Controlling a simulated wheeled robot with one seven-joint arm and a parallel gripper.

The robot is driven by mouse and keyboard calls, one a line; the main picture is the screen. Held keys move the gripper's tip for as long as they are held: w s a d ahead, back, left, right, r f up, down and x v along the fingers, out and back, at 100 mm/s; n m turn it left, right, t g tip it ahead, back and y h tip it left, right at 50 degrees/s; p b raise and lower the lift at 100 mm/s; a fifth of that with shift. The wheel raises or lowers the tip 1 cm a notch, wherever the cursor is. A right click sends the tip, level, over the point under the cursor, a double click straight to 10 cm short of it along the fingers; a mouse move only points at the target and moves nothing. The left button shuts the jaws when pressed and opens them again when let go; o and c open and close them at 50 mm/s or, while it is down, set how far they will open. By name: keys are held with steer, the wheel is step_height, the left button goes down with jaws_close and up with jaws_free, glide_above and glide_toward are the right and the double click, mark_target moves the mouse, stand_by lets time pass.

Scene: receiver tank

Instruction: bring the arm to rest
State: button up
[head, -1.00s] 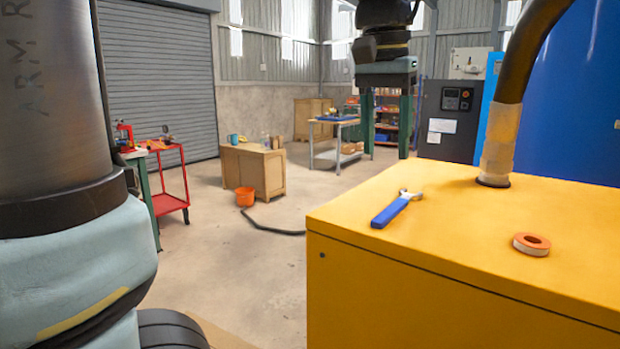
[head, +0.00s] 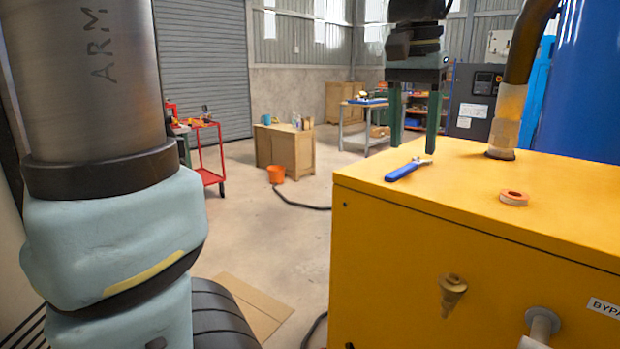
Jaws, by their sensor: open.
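My gripper (head: 414,149) hangs pointing down at the upper right of the head view. Its two dark green fingers are spread apart, and nothing shows between them. The fingertips appear just above and beyond a blue-handled wrench (head: 403,171) lying on the yellow cabinet (head: 460,190). I cannot tell the gap in depth between them. A grey arm link of mine fills the left side of the view.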

steer(key=w+a+f+n, duration=0.3)
steer(key=w+a+f, duration=0.2)
steer(key=a+f, duration=0.65)
steer(key=s+a+f+n+y, duration=0.1)
steer(key=s+a+f+n, duration=0.2)
steer(key=a+f, duration=0.8)
steer(key=shift+s+a+f+n, duration=0.15)
steer(key=shift+s+f+n, duration=0.15)
steer(key=shift+n, duration=0.2)
